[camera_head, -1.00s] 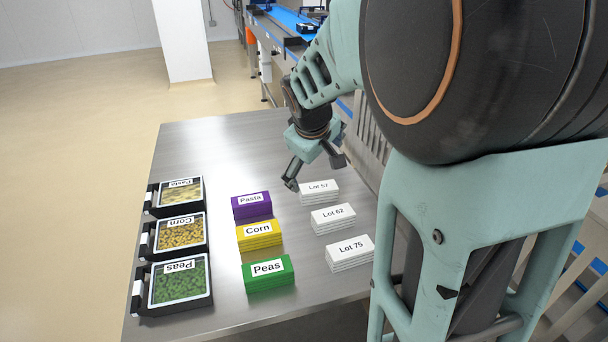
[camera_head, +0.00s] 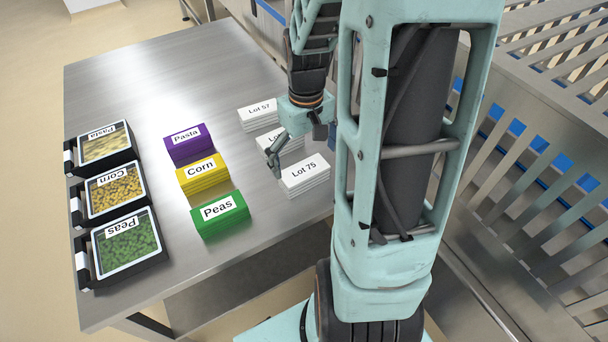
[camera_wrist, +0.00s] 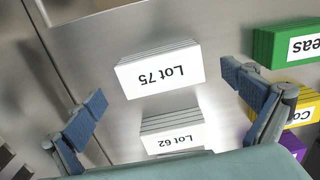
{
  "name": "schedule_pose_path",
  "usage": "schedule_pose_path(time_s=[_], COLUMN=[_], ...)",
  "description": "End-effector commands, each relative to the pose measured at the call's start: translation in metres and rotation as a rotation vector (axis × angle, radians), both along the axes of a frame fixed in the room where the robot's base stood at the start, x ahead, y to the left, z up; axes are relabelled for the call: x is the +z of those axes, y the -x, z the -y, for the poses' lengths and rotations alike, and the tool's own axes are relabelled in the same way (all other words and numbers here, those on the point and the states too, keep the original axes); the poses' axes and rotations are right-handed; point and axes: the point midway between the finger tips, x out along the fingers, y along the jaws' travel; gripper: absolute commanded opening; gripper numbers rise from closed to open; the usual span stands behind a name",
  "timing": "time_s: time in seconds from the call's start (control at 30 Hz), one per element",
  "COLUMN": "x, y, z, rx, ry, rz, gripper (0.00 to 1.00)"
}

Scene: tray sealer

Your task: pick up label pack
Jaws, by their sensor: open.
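Three white label packs stand in a column on the steel table: Lot 57 (camera_head: 258,115), Lot 62 (camera_head: 292,146) and Lot 75 (camera_head: 306,176). My gripper (camera_head: 290,152) is open and empty, above the Lot 62 and Lot 75 packs, and it partly hides Lot 62. In the wrist view the Lot 75 pack (camera_wrist: 160,74) lies ahead of and between my open fingers, appearing upside down. The Lot 62 pack (camera_wrist: 172,136) shows nearer the gripper body. The pads look apart from both packs.
Coloured packs stand left of the white ones: purple Pasta (camera_head: 188,148), yellow Corn (camera_head: 204,178) and green Peas (camera_head: 221,216). Further left are black trays of pasta (camera_head: 104,146), corn (camera_head: 117,188) and peas (camera_head: 126,241). A slatted metal guard (camera_head: 500,110) stands right of the table (camera_head: 160,65).

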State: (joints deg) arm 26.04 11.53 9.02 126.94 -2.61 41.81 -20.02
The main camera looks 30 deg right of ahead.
Motion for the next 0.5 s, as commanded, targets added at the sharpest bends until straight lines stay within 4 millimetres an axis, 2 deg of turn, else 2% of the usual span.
schedule_pose_path(time_s=[0.3, 0.5], x=[-0.041, -0.054], y=[-0.006, -0.007], z=[0.000, 0.000], rx=[0.000, 0.001], ry=[-0.001, 0.001], rz=[-0.002, 0.001], gripper=[1.00, 1.00])
